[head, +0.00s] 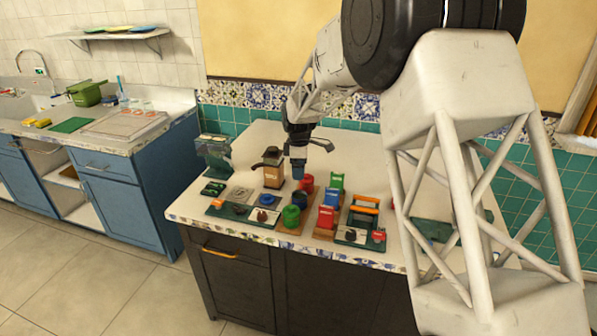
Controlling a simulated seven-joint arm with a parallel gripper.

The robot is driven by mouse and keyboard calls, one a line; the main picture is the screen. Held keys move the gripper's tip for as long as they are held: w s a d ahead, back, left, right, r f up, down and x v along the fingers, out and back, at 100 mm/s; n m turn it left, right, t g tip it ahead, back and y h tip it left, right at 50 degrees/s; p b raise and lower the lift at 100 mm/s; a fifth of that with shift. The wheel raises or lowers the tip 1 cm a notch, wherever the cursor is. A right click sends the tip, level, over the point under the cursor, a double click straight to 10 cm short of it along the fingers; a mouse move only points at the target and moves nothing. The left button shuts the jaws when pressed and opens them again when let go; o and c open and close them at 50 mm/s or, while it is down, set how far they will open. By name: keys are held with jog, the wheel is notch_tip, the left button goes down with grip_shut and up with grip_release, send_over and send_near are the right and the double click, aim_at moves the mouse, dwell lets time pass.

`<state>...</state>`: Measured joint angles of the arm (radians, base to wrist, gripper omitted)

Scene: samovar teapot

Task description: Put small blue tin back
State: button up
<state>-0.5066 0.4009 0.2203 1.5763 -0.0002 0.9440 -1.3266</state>
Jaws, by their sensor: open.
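My gripper (298,150) is above the back middle of the counter, pointing down; its fingertips are small and their gap is hard to make out. A blue-grey piece shows at its lower end, and I cannot tell whether it is a fingertip or something behind. Below it, a dark blue round tin (300,199) stands among red and green tins. A flatter blue round item (267,199) lies to the left. I cannot tell which is the small blue tin.
A wooden grinder-like box (272,174) stands close left of my gripper. Green tins (291,216), a red tin (307,183) and an orange-handled rack (364,212) crowd the counter (190,209).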

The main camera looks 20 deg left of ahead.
dwell(0.8)
jog(key=s+d+r+m, duration=0.3)
jog(key=s+d+r, duration=0.3)
jog(key=d, duration=0.3)
jog(key=s+d+r+m+t, duration=0.1)
jog(key=s+d+r+m, duration=0.4)
jog(key=d, duration=0.4)
jog(key=s+d+r+m, duration=0.2)
jog(key=s+d+r, duration=0.5)
jog(key=d, duration=0.3)
jog(key=s+d+m, duration=0.3)
jog(key=s+d, duration=0.2)
jog(key=s, duration=0.5)
jog(key=s+d+f+m+t, duration=0.1)
jog(key=s+d+m, duration=0.3)
jog(key=s, duration=0.7)
jog(key=s+d+f+m, duration=0.1)
jog(key=s+d+m, duration=0.3)
jog(key=s+d, duration=0.3)
jog(key=s, duration=0.3)
jog(key=shift+s+t, duration=0.2)
jog(key=shift+t, duration=0.1)
